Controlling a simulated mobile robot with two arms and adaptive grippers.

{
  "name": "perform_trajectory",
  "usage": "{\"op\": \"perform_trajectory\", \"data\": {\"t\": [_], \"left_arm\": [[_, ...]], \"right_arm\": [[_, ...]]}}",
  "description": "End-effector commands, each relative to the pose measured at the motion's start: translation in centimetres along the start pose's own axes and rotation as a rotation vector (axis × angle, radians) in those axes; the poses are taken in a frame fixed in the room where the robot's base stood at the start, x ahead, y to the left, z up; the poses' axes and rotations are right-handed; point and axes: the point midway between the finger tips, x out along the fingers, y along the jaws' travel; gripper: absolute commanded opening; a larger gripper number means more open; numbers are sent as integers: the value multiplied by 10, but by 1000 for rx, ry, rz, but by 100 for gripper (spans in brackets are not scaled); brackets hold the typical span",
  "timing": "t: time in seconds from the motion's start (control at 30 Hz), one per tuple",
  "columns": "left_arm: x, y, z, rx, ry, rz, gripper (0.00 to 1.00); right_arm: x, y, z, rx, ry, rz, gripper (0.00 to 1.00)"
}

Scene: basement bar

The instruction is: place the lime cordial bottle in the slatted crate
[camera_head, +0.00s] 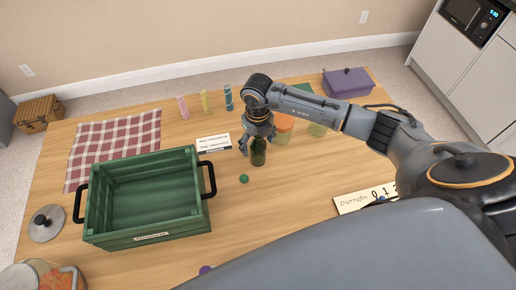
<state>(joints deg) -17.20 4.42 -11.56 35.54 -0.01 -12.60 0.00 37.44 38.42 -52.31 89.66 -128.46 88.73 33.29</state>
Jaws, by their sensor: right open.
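The slatted crate (147,239) is green with black handles and stands on the left half of the table. It looks empty. A small dark green bottle (258,158), which I take for the lime cordial bottle, stands upright to the right of the crate; its label cannot be read. My right gripper (257,145) points down over the bottle's top. Its fingers are open around or just beside the bottle's upper part; contact cannot be made out. The bottle's top is hidden by the gripper. My left gripper is not in view.
A small green ball (244,179) lies between crate and bottle. A white card (214,143) lies behind the crate's right handle. Orange (284,134) and pale green containers stand behind my right arm.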

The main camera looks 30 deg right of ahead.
Motion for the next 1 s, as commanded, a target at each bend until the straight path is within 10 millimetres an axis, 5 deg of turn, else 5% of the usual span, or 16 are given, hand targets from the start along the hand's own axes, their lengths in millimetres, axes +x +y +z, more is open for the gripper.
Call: {"op": "perform_trajectory", "data": {"t": [0.03,0.37,0.77,1.0], "left_arm": [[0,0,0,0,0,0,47],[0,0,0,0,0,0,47],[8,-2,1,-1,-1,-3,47],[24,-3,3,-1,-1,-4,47]], "right_arm": [[0,0,0,0,0,0,73],[-1,0,0,0,-1,0,7],[-11,-1,2,0,-5,0,7],[-59,15,-18,-6,-8,1,7]]}}
